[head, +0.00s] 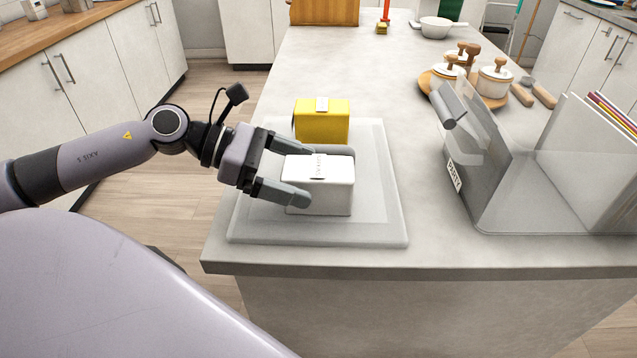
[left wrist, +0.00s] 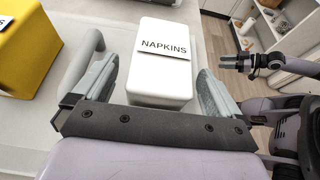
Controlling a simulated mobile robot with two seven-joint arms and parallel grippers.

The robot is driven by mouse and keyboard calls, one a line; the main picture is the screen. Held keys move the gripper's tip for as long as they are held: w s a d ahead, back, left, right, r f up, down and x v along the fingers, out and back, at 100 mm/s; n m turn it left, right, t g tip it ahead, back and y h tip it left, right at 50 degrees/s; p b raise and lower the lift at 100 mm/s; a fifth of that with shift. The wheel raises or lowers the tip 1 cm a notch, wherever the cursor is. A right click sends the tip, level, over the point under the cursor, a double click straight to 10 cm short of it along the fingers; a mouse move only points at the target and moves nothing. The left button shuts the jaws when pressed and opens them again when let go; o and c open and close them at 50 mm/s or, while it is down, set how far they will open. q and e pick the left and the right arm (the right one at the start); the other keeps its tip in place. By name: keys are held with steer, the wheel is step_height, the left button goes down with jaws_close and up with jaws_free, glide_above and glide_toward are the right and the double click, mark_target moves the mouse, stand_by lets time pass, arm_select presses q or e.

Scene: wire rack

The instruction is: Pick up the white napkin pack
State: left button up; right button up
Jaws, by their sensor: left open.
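The white napkin pack (head: 320,195) is a white block with a label on top, standing on a light grey tray (head: 375,224) at the counter's front. In the left wrist view the napkin pack (left wrist: 160,75) shows its NAPKINS label. My left gripper (head: 318,176) is open, with one finger along the pack's near side and the other at its far side. In the left wrist view the pack lies between and ahead of the left fingertips (left wrist: 160,80), with gaps on both sides. My right gripper (left wrist: 238,63) shows small at the right of that view, away from the pack.
A yellow pack (head: 322,121) stands behind the napkin pack on the same tray. A clear holder (head: 510,200) labelled PARTY stands to the right. Lidded jars (head: 494,79) are on a wooden board farther back. The counter between tray and holder is clear.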

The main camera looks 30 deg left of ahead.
mark_target(314, 179)
arm_select(q)
steer(key=shift+p+x, duration=0.35)
steer(key=shift+x, duration=1.3)
steer(key=c, duration=1.1)
